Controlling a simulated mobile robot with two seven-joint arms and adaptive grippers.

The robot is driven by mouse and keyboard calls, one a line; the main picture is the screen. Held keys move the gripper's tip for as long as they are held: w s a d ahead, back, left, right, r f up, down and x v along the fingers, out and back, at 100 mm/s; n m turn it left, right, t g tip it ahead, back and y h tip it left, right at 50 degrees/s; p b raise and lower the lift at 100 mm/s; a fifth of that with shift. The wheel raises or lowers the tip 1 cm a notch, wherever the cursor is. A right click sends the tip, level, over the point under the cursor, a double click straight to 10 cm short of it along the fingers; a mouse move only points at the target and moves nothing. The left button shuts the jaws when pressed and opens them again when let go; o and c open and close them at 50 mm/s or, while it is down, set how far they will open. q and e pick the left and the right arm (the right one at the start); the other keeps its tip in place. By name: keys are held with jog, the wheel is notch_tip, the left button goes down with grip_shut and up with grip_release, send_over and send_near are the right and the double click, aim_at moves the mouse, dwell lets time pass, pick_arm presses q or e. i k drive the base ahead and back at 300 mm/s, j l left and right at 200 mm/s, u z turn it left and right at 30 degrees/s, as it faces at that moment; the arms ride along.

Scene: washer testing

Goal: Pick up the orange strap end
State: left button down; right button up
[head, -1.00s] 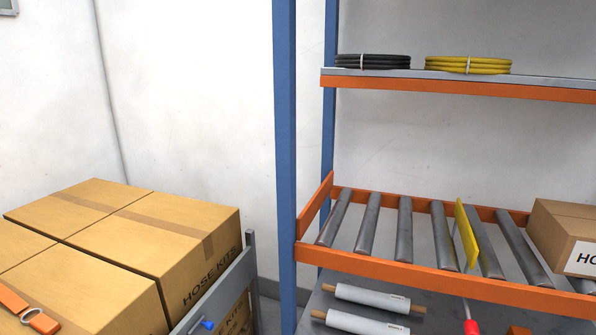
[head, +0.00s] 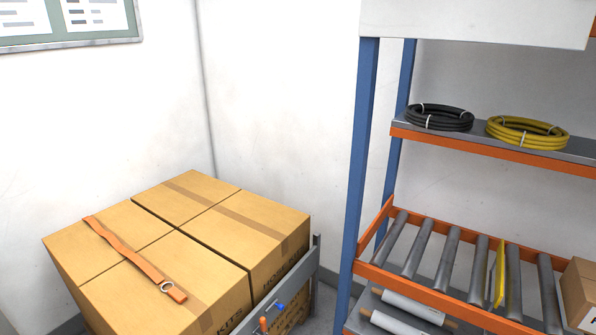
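An orange strap (head: 125,250) lies across the tops of the cardboard boxes at the lower left of the head view. Its near end carries a metal ring (head: 167,286) and a short orange tab (head: 178,295), resting on the front box near its right side. The far end reaches the boxes' left back edge. Neither of my grippers is in view.
Several cardboard boxes (head: 255,222) sit together on a cart with a grey side frame (head: 290,290). Blue and orange knobs show at the cart's side. A blue and orange rack (head: 363,150) on the right holds a black hose coil (head: 440,117), a yellow coil (head: 527,132) and rollers (head: 445,265).

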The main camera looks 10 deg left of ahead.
aim_at(174, 293)
jog(key=u, duration=1.4)
